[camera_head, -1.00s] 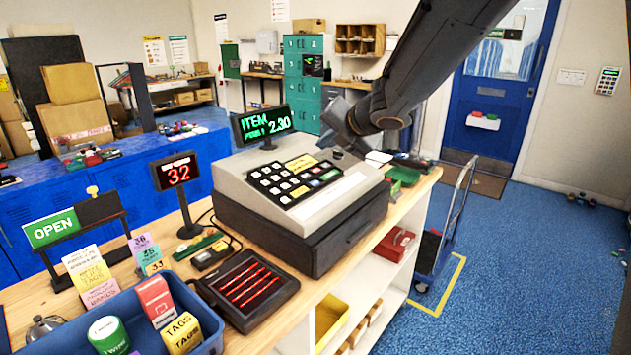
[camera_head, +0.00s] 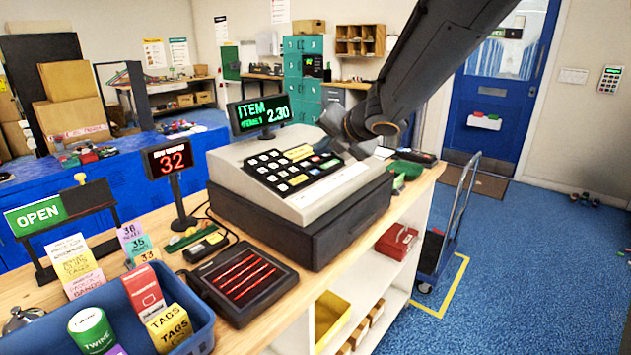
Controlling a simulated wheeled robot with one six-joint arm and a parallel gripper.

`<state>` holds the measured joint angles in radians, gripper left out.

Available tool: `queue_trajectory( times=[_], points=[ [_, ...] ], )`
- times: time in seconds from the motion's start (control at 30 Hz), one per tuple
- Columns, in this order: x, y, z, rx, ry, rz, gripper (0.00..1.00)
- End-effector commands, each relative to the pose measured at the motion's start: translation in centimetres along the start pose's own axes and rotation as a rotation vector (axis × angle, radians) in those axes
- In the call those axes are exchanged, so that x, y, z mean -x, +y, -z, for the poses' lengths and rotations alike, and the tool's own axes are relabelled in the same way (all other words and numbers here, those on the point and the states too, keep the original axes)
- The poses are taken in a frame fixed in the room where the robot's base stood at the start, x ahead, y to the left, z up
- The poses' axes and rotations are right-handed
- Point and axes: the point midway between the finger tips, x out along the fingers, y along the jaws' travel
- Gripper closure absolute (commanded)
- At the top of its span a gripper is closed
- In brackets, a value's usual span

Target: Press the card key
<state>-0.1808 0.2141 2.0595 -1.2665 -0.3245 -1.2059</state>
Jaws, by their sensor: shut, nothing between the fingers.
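The cash register (camera_head: 300,200) stands on the wooden counter, with a dark keypad (camera_head: 285,170) on its sloped top. Most keys are white; a wide yellow key (camera_head: 298,152) is at the back, and small coloured keys, one green (camera_head: 330,163), are at the right. The labels are too small to read, so I cannot tell which is the card key. My gripper (camera_head: 342,148) is shut and empty, pointing down near the keypad's back right corner. Its fingertips are hard to make out, and I cannot tell whether they touch a key.
The register's display (camera_head: 262,114) reads ITEM 2.30. A small red display (camera_head: 168,158) reads 32. A hand truck (camera_head: 455,225) stands right of the counter.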

Motion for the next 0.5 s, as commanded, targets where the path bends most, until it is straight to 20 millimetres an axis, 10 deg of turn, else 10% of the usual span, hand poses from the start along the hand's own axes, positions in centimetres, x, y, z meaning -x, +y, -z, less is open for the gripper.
queue_trajectory(
  times=[0.5],
  points=[
    [-2.3,-1.7,1.6,0.000,-0.001,0.000,1.00]
  ],
)
